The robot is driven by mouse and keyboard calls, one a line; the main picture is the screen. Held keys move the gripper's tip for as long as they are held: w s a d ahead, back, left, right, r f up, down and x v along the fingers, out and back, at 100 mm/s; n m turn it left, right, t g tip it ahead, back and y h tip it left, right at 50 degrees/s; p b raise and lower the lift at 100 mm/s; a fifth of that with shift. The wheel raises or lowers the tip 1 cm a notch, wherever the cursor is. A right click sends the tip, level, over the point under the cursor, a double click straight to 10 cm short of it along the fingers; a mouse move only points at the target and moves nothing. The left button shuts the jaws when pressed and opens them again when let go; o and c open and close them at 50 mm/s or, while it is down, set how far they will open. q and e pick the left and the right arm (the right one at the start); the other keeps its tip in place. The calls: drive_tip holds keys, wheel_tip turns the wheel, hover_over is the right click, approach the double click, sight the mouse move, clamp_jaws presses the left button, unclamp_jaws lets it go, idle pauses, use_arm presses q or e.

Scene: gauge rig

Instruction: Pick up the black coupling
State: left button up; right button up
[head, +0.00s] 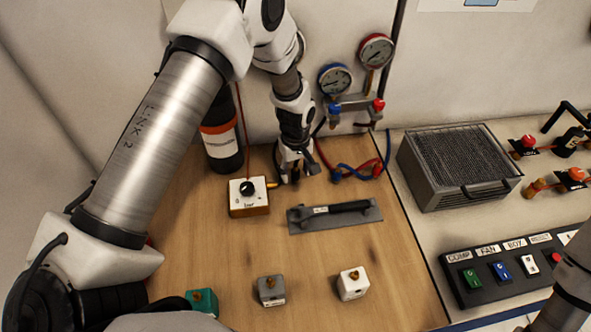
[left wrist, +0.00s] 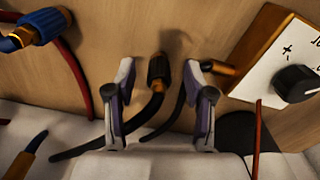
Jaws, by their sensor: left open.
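The black coupling (left wrist: 158,70) has a ribbed black body with a brass end and a black hose curving away from it. It shows in the left wrist view between the two fingers of my left gripper (left wrist: 160,76), with a gap visible on each side. The left gripper is open. In the head view, the left gripper (head: 296,170) points down near the board, just right of the white-faced box; the coupling is mostly hidden there by the gripper. My right gripper is out of view.
The white-faced knob box (head: 248,196) with its brass port is close beside the gripper. A blue coupling (left wrist: 40,27) is nearby. A grey plate with a black handle (head: 306,222) lies in front. Gauges (head: 335,78) stand behind. Small blocks (head: 271,291) sit at the front.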

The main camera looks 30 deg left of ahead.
use_arm(q)
drive_tip(key=shift+w+a+f, duration=0.1)
drive_tip(key=shift+w+f, duration=0.1)
drive_tip(key=shift+f, duration=0.55)
drive_tip(key=shift+s+r, duration=0.1)
clamp_jaws()
